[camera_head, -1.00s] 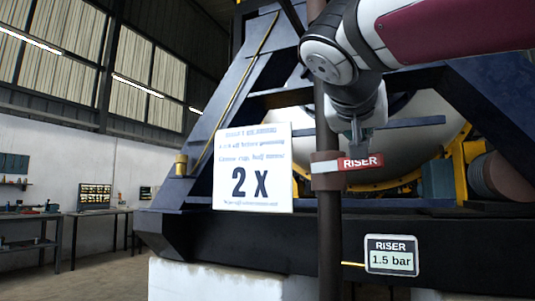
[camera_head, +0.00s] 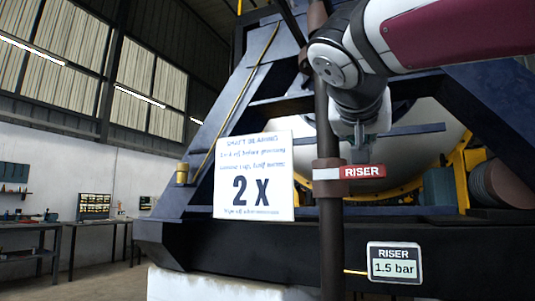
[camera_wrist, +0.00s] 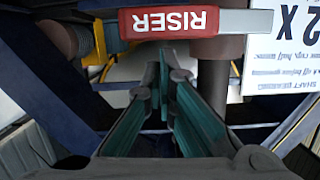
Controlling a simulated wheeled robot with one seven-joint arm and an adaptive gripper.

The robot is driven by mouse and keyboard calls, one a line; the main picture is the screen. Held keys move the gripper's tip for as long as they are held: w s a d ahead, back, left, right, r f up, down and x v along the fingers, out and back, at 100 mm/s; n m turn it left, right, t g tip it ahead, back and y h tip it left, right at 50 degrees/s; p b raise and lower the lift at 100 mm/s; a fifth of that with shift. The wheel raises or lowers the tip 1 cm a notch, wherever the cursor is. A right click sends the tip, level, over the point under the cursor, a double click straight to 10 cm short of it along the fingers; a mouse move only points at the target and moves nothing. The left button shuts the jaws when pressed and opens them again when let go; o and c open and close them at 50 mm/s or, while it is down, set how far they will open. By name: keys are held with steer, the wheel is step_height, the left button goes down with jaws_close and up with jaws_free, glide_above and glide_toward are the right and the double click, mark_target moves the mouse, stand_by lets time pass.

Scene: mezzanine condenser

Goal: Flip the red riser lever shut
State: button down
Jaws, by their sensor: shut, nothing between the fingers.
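The red riser lever (camera_head: 364,172) has a white RISER label and sticks out level to the right from a collar on the dark vertical riser pipe (camera_head: 331,240). Its pipe end has a pale section. My gripper (camera_head: 359,160) is shut and empty, pointing down just above the lever's near-pipe part. In the wrist view the lever (camera_wrist: 180,22) lies across the top, upside down, beyond my closed fingertips (camera_wrist: 165,58). I cannot tell whether the fingertips touch it.
A white sign reading 2 X (camera_head: 254,178) hangs left of the pipe. A gauge plate reading RISER 1.5 bar (camera_head: 394,263) is below right. A dark blue frame (camera_head: 240,245) and a pale rounded vessel (camera_head: 425,125) stand behind. Workbenches (camera_head: 35,235) are far left.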

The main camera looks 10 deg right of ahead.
steer(key=s+a+r+p, duration=0.3)
steer(key=s+a+r, duration=0.2)
steer(key=s, duration=0.2)
steer(key=shift+s+a+r, duration=0.35)
steer(key=shift+s+a, duration=0.05)
stand_by(0.3)
steer(key=s+d+f+n+g+y, duration=0.1)
steer(key=s+f+n+g+y, duration=0.2)
steer(key=f, duration=1.1)
steer(key=s+d+f+n+g+y, duration=0.1)
steer(key=s+f+g, duration=0.35)
steer(key=f, duration=0.95)
steer(key=s+a+f+n+g+y, duration=0.2)
steer(key=s+a+f, duration=0.1)
steer(key=s+f, duration=0.5)
steer(key=s+a+f+n+g+y, duration=0.1)
steer(key=s+a+f+g+y, duration=0.15)
steer(key=s+f, duration=0.6)
step_height(320, 180, up, 19)
steer(key=w+t+p, duration=0.2)
steer(key=t+p, duration=0.1)
steer(key=p, duration=1.6)
steer(key=shift+w+n+t+p, duration=0.25)
steer(key=shift+n+t+p, duration=0.05)
steer(key=shift+t+p, duration=0.1)
